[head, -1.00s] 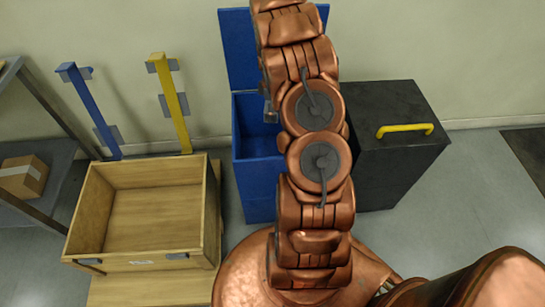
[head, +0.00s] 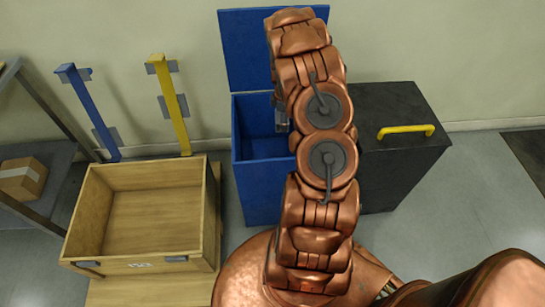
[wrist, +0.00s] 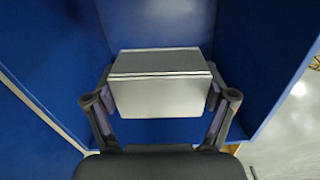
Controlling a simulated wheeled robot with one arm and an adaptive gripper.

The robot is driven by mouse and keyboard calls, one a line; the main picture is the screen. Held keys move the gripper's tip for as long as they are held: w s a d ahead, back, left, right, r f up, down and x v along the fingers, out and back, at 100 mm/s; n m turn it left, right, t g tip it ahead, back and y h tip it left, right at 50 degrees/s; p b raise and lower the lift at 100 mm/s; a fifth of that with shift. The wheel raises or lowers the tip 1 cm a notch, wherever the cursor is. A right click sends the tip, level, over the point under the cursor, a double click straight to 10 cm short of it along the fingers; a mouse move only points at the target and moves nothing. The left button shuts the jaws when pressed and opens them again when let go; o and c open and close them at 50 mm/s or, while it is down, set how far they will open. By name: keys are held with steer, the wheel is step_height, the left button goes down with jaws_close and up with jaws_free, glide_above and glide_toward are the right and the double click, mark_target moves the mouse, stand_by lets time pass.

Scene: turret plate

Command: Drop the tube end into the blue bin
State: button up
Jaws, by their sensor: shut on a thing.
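The blue bin (head: 243,150) stands against the wall behind my arm, with its lid (head: 240,48) raised. In the wrist view its blue inner walls (wrist: 60,50) surround my gripper (wrist: 160,103). My gripper is shut on a grey, box-shaped piece, the tube end (wrist: 160,85), with one finger on each side of it. The piece is held over or inside the bin opening; its exact height cannot be told. In the head view my arm hides most of the gripper and the piece.
A black bin with a yellow handle (head: 405,131) stands right of the blue bin. An open wooden crate (head: 150,264) is at left. A blue post (head: 88,110) and a yellow post (head: 170,105) stand by the wall. A shelf with a cardboard box (head: 22,178) is far left.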

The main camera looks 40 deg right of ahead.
steer(key=shift+f, duration=0.35)
steer(key=o, duration=1.4)
steer(key=shift+r, duration=0.1)
step_height(320, 180, up, 12)
steer(key=shift+f, duration=0.1)
